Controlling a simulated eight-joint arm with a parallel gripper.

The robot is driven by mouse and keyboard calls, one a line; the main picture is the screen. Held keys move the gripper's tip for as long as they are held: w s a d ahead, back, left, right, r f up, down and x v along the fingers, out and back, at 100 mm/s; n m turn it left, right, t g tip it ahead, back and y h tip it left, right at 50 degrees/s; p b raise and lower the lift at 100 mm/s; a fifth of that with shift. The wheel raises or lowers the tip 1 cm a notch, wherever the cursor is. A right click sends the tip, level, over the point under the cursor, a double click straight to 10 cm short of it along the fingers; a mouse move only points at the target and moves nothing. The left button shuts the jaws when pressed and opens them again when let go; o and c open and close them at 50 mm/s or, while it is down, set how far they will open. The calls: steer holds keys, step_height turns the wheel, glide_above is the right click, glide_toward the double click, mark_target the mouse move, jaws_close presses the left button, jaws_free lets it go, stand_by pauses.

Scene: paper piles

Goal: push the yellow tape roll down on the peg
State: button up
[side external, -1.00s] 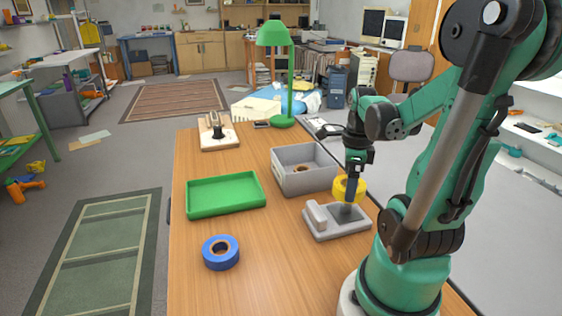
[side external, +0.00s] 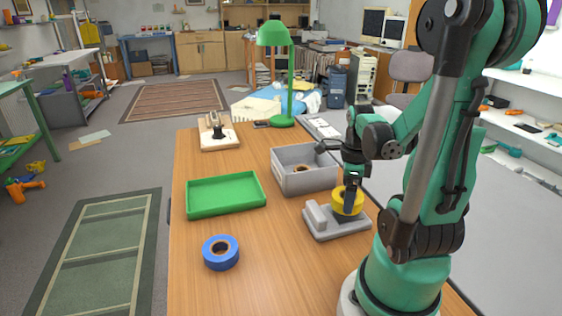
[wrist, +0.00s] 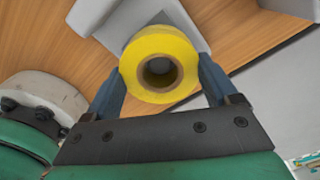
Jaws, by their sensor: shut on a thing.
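The yellow tape roll (side external: 348,201) is held flat over the grey tape dispenser base (side external: 322,222) on the table. My gripper (side external: 349,205) points down and is shut on the roll. In the wrist view the yellow tape roll (wrist: 160,65) sits between the two blue fingers of my gripper (wrist: 160,88), with its brown core facing the camera. The grey base (wrist: 130,15) shows partly behind it. The peg is hidden under the roll, so I cannot tell whether the roll is around it.
A grey bin (side external: 304,180) with a roll inside stands just behind the base. A green tray (side external: 225,207) lies to the left, and a blue tape roll (side external: 220,252) lies at the front. A green lamp (side external: 290,80) stands at the back. The table's middle is clear.

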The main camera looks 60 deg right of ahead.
steer(key=shift+f, duration=0.65)
steer(key=shift+f, duration=0.15)
steer(key=o, duration=1.1)
steer(key=shift+c, duration=0.2)
step_height(320, 180, up, 10)
stand_by(0.6)
step_height(320, 180, up, 10)
stand_by(0.7)
